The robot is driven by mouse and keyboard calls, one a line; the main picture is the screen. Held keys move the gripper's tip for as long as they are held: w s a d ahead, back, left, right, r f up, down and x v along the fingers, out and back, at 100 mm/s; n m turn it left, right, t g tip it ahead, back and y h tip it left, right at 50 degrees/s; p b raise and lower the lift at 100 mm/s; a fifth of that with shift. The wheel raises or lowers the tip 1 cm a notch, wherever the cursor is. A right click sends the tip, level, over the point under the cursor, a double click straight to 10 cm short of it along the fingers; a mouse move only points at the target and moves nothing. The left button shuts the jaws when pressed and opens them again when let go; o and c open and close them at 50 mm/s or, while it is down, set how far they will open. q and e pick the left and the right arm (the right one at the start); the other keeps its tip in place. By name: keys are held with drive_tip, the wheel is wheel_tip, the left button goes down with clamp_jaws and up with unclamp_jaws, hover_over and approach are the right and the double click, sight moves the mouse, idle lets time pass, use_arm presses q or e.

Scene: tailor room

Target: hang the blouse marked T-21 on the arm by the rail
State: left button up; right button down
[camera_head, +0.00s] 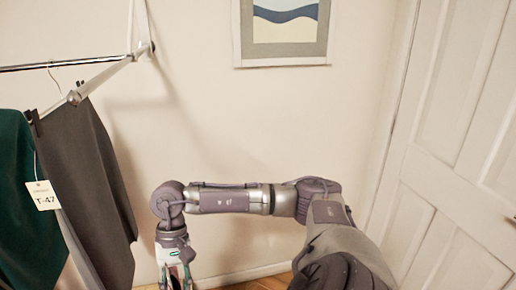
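No tag reading T-21 shows in the head view. A white tag (43,195) reading T-47 hangs by a dark green garment (14,190) at the left edge. A dark grey garment (92,185) hangs beside it. The dark rail (75,63) runs across the upper left. A pale slanting arm (108,77) stands at the rail, with a dark clip at its lower end. My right gripper (176,284) points down at the bottom edge, right of the grey garment. Its fingertips are cut off, so its opening is unclear. My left gripper is out of view.
A wall with a framed picture (285,53) is behind my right arm. A white panelled door (455,150) stands at the right. A thin wire hanger hook (51,68) shows at the rail.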

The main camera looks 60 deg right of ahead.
drive_tip(key=d+r+m+t, duration=0.2)
drive_tip(key=d+r+m, duration=0.3)
drive_tip(key=d+r, duration=0.3)
drive_tip(key=s+d+r+m+t+h+b, duration=0.1)
drive_tip(key=s+d+r+m+t, duration=0.1)
drive_tip(key=s+r+m, duration=0.45)
drive_tip(key=s+d+r+m+t+h, duration=0.1)
drive_tip(key=r+m, duration=0.3)
drive_tip(key=r, duration=0.5)
drive_tip(key=s+d+r+m+t+b, duration=0.1)
drive_tip(key=s+d+r+m+t, duration=0.1)
drive_tip(key=s+r+m, duration=0.45)
drive_tip(key=w+a+n+p, duration=0.1)
drive_tip(key=w+a+p, duration=0.9)
drive_tip(key=w+p, duration=0.2)
drive_tip(key=shift+w+a+f+n+p, duration=0.2)
drive_tip(key=shift+w+f+n+p, duration=0.2)
drive_tip(key=shift+w, duration=1)
